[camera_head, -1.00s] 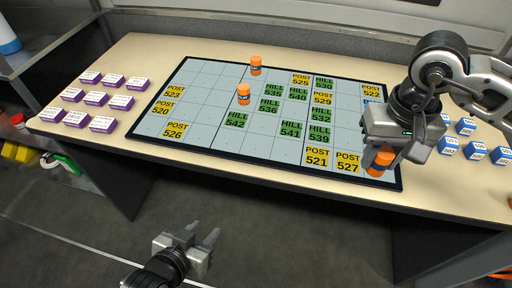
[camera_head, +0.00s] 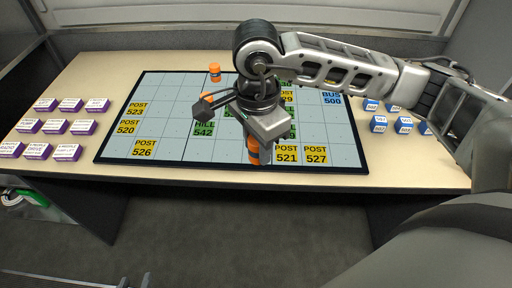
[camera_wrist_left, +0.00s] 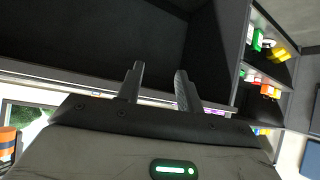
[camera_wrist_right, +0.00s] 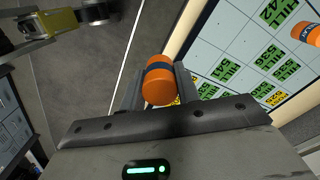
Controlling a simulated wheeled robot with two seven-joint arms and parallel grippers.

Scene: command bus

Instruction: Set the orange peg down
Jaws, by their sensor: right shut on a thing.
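An orange peg with a dark band (camera_wrist_right: 158,82) is between the two fingers of my right gripper (camera_wrist_right: 158,90). In the head view the right gripper (camera_head: 256,140) is over the front part of the board (camera_head: 205,152), left of the POST 521 tile, with the orange peg (camera_head: 253,153) below it. I cannot tell whether the peg touches the board. A second orange peg (camera_head: 215,72) stands at the board's back edge. In the left wrist view my left gripper (camera_wrist_left: 158,82) is open and empty.
White-and-purple blocks (camera_head: 68,152) stand left of the board, and blue-and-white blocks (camera_head: 378,124) stand right. Yellow POST and green HILL tiles lie on the board. My right arm covers much of its back right. Cells at the front left look clear.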

